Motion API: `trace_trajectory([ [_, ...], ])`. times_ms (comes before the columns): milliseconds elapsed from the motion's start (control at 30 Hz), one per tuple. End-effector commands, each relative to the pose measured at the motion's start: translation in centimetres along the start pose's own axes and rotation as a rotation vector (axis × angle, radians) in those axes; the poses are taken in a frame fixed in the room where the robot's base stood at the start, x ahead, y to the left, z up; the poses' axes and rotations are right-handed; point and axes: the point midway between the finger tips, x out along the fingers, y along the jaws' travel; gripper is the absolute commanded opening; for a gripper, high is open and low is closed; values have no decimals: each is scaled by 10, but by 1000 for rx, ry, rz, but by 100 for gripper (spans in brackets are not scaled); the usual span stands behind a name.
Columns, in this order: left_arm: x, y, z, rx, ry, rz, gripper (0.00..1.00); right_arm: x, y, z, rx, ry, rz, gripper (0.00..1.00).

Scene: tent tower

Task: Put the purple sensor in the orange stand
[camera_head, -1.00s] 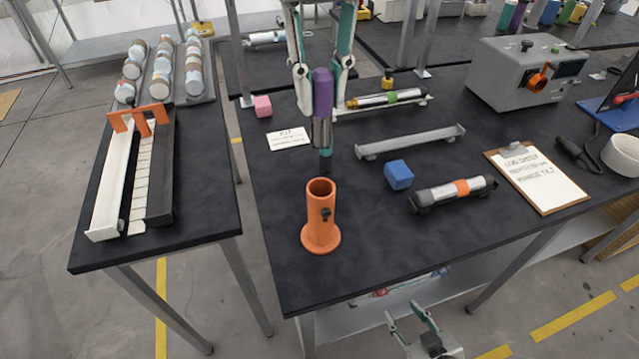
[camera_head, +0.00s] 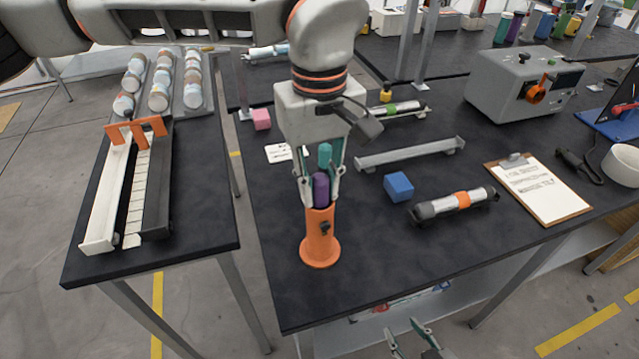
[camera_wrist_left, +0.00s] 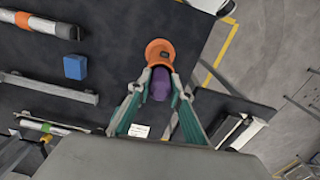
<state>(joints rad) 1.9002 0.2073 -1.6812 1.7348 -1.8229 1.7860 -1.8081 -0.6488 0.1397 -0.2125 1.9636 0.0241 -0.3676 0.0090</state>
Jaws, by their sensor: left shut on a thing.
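The purple sensor (camera_head: 320,188) is upright, and my left gripper (camera_head: 322,196) is shut on it. The orange stand (camera_head: 320,245) is upright near the table's front left. The sensor's purple upper part shows at the stand's mouth, and its silver lower part is hidden, seemingly inside the tube. In the left wrist view the sensor (camera_wrist_left: 160,85) is between the fingers, with the stand (camera_wrist_left: 160,50) just beyond. How deep the sensor sits cannot be told. My right gripper (camera_head: 409,338) is open and empty at the bottom edge, below table height.
A blue cube (camera_head: 399,187), an orange-banded cylinder (camera_head: 455,203) and a grey rail (camera_head: 410,153) lie to the right. A clipboard (camera_head: 540,190) is further right. The table is clear in front of the stand.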

Motion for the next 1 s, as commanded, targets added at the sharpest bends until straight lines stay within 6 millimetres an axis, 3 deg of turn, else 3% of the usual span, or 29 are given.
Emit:
trace_trajectory([
  [700, 16, -1, 1, 2, -2, -4, 0, 3, -1, 7, 1, -6, -1, 40],
  [733, 16, -1, 1, 2, -3, -5, 28, 3, -1, 7, 1, -6, -1, 40],
  [767, 17, -1, 1, 3, -3, -6, 36, 3, -1, 7, 1, -6, -1, 40],
  [1000, 17, -1, 2, 4, -5, -8, 37, 3, -1, 7, 1, -5, -1, 40],
])
